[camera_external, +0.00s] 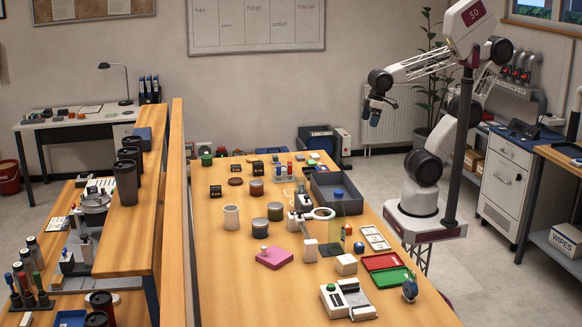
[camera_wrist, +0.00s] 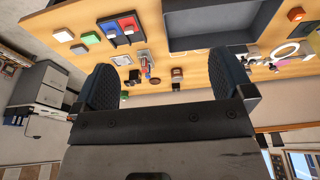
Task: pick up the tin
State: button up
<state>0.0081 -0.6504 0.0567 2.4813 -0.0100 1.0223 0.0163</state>
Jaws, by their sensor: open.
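Several short tin-like cylinders stand on the wooden table in the outside view; I cannot tell which one is the tin. A grey one (camera_external: 260,229) and another grey one (camera_external: 275,212) stand near the middle. A third with a dark reddish top (camera_external: 257,188) stands farther back, and a wider pale can (camera_external: 231,218) stands to the left. My gripper (camera_external: 374,112) is raised in the air to the right of the table, far from all of them. In the wrist view my gripper (camera_wrist: 165,75) has its two dark fingers wide apart with nothing held between them.
A dark grey tray (camera_external: 336,207) lies right of the cylinders, with a white ring-shaped item (camera_external: 319,213) close by. A wooden partition (camera_external: 177,200) borders the table's left side.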

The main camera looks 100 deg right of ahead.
jog(key=w+a+r+n, duration=0.3)
jog(key=w+r+n, duration=0.2)
jog(key=w, duration=0.5)
jog(key=n+g, duration=0.3)
jog(key=n, duration=1.5)
send_over(275, 205)
notch_tip(275, 205, down, 25)
jog(key=shift+a+f, duration=0.15)
jog(key=shift+f, duration=0.1)
jog(key=shift+f, duration=1.2)
jog(key=shift+f, duration=0.1)
